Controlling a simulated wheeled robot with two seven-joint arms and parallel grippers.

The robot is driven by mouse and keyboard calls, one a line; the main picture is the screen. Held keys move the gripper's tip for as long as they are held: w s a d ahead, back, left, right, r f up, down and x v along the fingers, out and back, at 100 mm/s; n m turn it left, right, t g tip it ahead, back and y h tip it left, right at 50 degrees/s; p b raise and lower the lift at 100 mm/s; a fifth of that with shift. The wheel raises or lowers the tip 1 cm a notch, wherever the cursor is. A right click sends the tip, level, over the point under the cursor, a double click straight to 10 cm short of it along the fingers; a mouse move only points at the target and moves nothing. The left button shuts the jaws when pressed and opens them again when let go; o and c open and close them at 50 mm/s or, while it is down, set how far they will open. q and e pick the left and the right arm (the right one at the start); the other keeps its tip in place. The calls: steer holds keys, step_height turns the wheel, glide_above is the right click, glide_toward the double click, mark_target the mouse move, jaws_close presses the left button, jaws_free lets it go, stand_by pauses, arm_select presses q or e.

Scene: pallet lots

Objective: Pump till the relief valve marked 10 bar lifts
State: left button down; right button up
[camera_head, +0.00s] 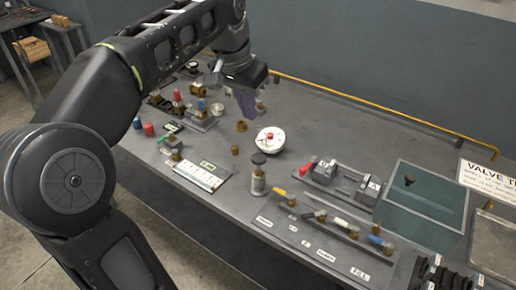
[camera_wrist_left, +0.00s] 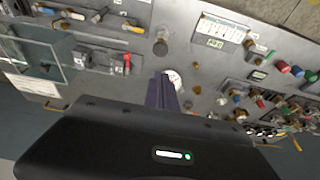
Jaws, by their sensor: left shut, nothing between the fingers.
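My left gripper (camera_head: 246,104) is shut and empty, with purple fingers pointing down above the bench behind the round white dial (camera_head: 268,146). In the left wrist view the fingers (camera_wrist_left: 161,92) partly cover the dial (camera_wrist_left: 175,83). A silver cylinder with a black knob (camera_head: 258,178), possibly the pump, stands upright in front of the dial, apart from the gripper. Brass valves with red (camera_head: 178,95) and blue (camera_head: 201,104) caps stand at the left; their markings are too small to read, so I cannot tell which is 10 bar. My right gripper is not in view.
A row of coloured levers (camera_head: 313,214) lies at the front right, with one label reading FILL. Behind it are a red-handled clamp (camera_head: 308,167) and a clear-lidded box (camera_head: 421,199). A brass pipe (camera_head: 370,106) runs along the back edge. The back middle is clear.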

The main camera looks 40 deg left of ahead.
mark_target(256, 159)
arm_select(q)
steer(key=x, duration=0.9)
steer(key=s+p+x, duration=0.1)
steer(key=x, duration=0.4)
steer(key=shift+f, duration=0.1)
step_height(256, 159, down, 4)
steer(key=b, duration=0.3)
steer(key=shift+s, duration=0.1)
